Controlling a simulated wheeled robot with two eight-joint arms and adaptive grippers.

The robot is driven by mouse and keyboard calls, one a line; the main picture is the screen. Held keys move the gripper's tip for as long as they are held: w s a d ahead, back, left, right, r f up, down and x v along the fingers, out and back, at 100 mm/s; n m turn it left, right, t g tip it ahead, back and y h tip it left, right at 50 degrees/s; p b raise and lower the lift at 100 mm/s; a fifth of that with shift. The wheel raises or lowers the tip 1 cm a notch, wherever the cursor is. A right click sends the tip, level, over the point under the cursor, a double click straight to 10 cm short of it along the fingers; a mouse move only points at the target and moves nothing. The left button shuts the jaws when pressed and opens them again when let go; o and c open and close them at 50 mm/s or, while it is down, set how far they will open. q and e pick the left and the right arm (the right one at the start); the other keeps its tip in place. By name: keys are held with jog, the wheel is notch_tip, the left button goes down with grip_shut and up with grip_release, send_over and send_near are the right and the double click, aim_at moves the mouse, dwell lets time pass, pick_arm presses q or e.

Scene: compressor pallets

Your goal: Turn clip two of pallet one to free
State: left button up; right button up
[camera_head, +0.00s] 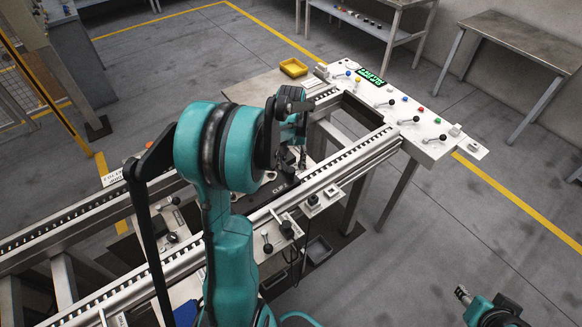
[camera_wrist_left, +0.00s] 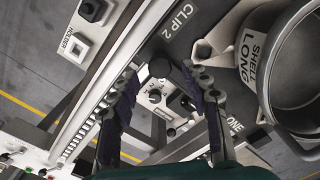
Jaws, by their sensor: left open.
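The "CLIP 2" label (camera_wrist_left: 183,20) is on a dark plate in the left wrist view. Below it a round black knob (camera_wrist_left: 160,68) lies between the fingers of my left gripper (camera_wrist_left: 163,82). The fingers are apart, one on each side of the knob; I cannot tell whether either touches it. A label ending in "ONE" (camera_wrist_left: 235,124) shows beside the right finger. In the head view my left gripper (camera_head: 292,158) points down over the dark pallet plate (camera_head: 285,189), and my arm hides much of it.
A large grey cylinder marked "SHELL LONG" (camera_wrist_left: 290,75) stands close to the right finger. The conveyor rail (camera_head: 345,160) runs alongside the pallet. A control panel (camera_head: 400,115) with levers and buttons and a yellow bin (camera_head: 293,67) are at the far end.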

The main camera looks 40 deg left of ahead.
pick_arm(q)
notch_tip(320, 180, up, 9)
jog(key=shift+f, duration=0.15)
dwell(0.6)
